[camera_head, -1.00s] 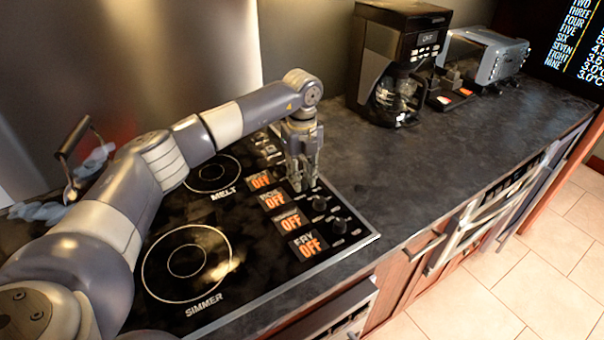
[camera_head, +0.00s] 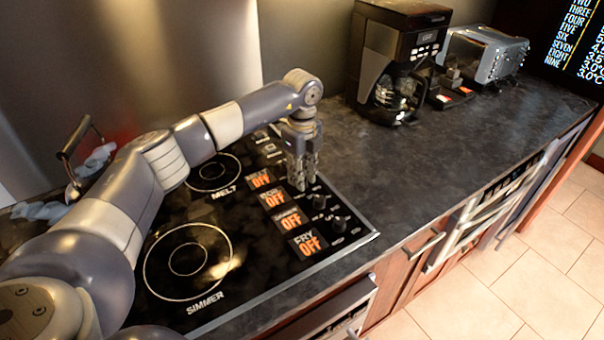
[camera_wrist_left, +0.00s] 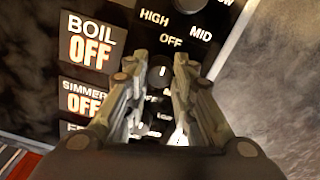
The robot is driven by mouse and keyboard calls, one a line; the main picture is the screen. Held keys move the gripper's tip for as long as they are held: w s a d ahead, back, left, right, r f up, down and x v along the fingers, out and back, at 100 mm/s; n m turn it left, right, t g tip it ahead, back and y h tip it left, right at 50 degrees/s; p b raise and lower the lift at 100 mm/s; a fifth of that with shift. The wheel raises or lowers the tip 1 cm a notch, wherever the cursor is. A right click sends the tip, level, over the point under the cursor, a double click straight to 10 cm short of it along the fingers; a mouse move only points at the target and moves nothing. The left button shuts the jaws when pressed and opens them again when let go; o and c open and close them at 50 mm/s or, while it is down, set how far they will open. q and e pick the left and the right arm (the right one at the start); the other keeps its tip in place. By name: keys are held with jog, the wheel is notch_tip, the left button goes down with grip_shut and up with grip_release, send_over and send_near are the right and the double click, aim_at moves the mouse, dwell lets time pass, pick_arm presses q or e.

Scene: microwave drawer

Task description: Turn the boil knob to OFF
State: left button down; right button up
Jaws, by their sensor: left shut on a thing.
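My left gripper (camera_head: 301,187) points down over the knob row at the right of the black cooktop. In the left wrist view its fingers (camera_wrist_left: 161,85) are shut around the dark boil knob (camera_wrist_left: 161,74). The knob's white mark points up towards the printed OFF label (camera_wrist_left: 171,42). The boil display (camera_wrist_left: 90,42) beside it reads OFF in orange. In the head view the fingers mostly hide the boil knob, and its display (camera_head: 272,198) also shows OFF. My right gripper is not in view.
Two neighbouring knobs, simmer (camera_head: 319,201) and fry (camera_head: 340,224), stand close to the fingers. The melt display (camera_head: 261,179) and the others read OFF. A coffee maker (camera_head: 385,62) and a toaster (camera_head: 487,55) stand at the back. The dark counter (camera_head: 400,165) to the right is clear.

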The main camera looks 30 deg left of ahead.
pick_arm(q)
jog(key=shift+w+a+r, duration=0.1)
jog(key=shift+r, duration=0.05)
jog(key=c, duration=1.3)
grip_release()
jog(key=shift+c, duration=0.2)
notch_tip(320, 180, up, 12)
